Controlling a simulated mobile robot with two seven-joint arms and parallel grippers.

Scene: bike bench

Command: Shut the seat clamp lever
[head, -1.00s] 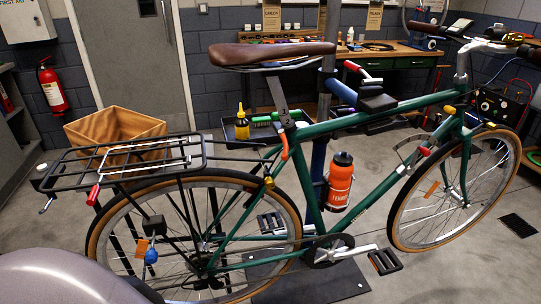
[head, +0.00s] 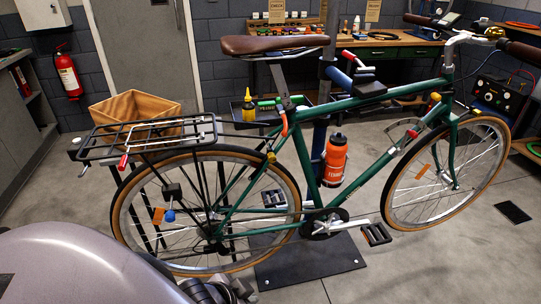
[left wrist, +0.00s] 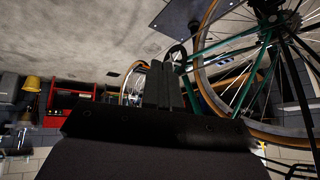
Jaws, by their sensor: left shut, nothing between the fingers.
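The green bike (head: 385,115) is held by a stand, with its brown saddle (head: 275,44) on a seat post (head: 278,80). The seat clamp lever (head: 284,122) is an orange-red piece hanging at the top of the seat tube, below the saddle. I cannot tell from its small image how far it stands off the tube. My left gripper (head: 232,291) shows only partly at the bottom edge of the head view, below the rear wheel and well apart from the lever. In the left wrist view its fingers (left wrist: 163,85) are together and empty. My right gripper is not in view.
A wooden crate (head: 135,109) shows behind the rack. A tool tray (head: 262,117) with a yellow bottle is behind the seat tube. The floor at the lower right is open.

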